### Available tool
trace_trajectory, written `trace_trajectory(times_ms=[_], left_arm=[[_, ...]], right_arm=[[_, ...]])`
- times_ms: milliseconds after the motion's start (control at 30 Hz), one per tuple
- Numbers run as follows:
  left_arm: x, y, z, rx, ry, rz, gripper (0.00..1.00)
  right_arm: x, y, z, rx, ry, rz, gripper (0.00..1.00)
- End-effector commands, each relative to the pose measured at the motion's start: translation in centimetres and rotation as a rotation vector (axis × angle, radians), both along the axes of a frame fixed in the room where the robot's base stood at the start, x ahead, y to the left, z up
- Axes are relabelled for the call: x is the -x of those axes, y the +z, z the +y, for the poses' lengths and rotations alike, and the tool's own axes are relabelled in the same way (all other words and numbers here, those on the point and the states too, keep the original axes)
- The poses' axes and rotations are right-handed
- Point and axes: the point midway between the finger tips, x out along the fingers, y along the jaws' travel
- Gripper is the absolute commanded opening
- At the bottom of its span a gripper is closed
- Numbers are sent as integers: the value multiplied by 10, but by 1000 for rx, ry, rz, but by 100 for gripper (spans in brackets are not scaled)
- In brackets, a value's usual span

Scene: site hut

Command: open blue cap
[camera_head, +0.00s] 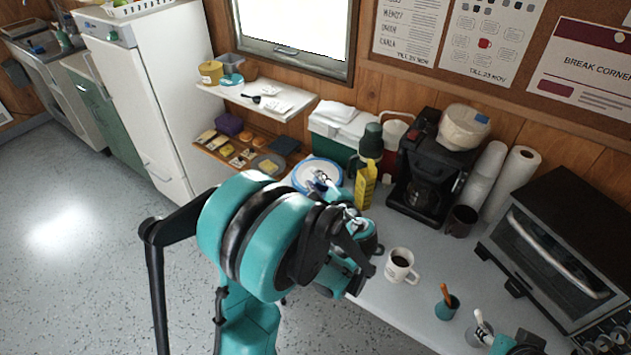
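I cannot make out a separate blue cap. A round white thing with a blue rim (304,178) stands at the back left of the counter, partly hidden by my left gripper. My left gripper (324,181) reaches over it, with pale metallic fingers at its near right part. The fingers are too small and overlapped to tell open from shut, or whether they touch anything.
A black coffee maker (425,190), a dark cup (461,221) and a toaster oven (556,255) line the back right. Shelves (262,95) hang at the left.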

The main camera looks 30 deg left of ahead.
Motion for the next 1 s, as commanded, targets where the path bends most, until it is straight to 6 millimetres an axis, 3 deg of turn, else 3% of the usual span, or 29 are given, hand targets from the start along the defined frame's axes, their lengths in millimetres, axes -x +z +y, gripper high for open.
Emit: trace_trajectory(times_ms=[33, 67, 1000], left_arm=[[0, 0, 0, 0, 0, 0, 8], [0, 0, 0, 0, 0, 0, 0], [-1, 2, -1, -9, 1, 33, 0]], right_arm=[[0, 0, 0, 0, 0, 0, 40], [0, 0, 0, 0, 0, 0, 40], [0, 3, 0, 0, 0, 0, 40]])
